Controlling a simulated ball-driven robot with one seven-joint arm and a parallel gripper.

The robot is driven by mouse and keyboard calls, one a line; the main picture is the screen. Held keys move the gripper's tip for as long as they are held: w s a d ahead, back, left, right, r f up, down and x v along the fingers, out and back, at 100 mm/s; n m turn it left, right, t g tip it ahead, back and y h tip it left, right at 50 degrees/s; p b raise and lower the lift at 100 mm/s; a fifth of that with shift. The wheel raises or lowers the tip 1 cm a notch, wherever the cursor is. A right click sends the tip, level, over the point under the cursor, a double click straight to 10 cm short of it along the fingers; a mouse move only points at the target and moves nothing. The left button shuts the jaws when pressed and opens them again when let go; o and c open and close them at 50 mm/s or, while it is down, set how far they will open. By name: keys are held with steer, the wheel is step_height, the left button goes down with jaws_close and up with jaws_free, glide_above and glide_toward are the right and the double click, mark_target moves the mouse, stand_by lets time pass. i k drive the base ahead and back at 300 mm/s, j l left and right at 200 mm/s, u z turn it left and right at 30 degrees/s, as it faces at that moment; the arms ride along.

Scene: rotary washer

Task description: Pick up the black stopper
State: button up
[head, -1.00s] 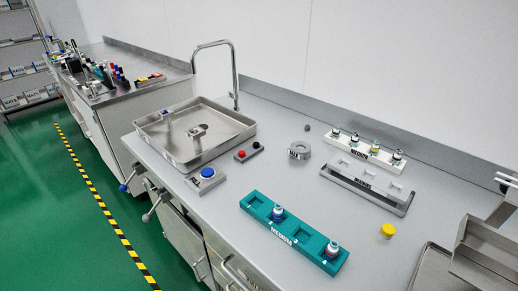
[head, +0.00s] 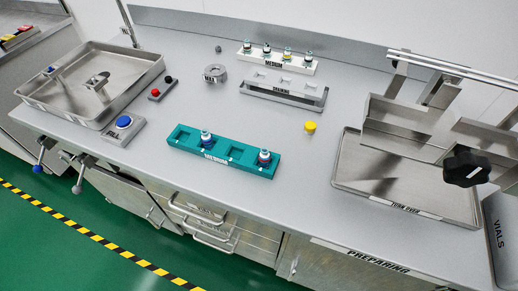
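A small dark grey to black piece (head: 217,49), which looks like the black stopper, stands alone on the steel counter (head: 345,195) near the back wall. It is behind a round grey ring-shaped holder (head: 215,76) and left of the white vial rack (head: 282,66). It is too small to make out its exact shape. A yellow stopper (head: 310,127) sits on the counter further forward and to the right. My gripper is not in view.
A teal rack (head: 190,144) with two capped vials stands mid-counter. A grey draining rack (head: 285,96) lies in front of the white rack. A sink (head: 128,96), blue-button box (head: 122,130) and red-black button box (head: 160,89) are left. A steel tray (head: 385,190) and black knob (head: 466,167) are right.

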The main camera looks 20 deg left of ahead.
mark_target(168, 79)
steer(key=i+j+u, duration=0.1)
steer(key=u, duration=1.55)
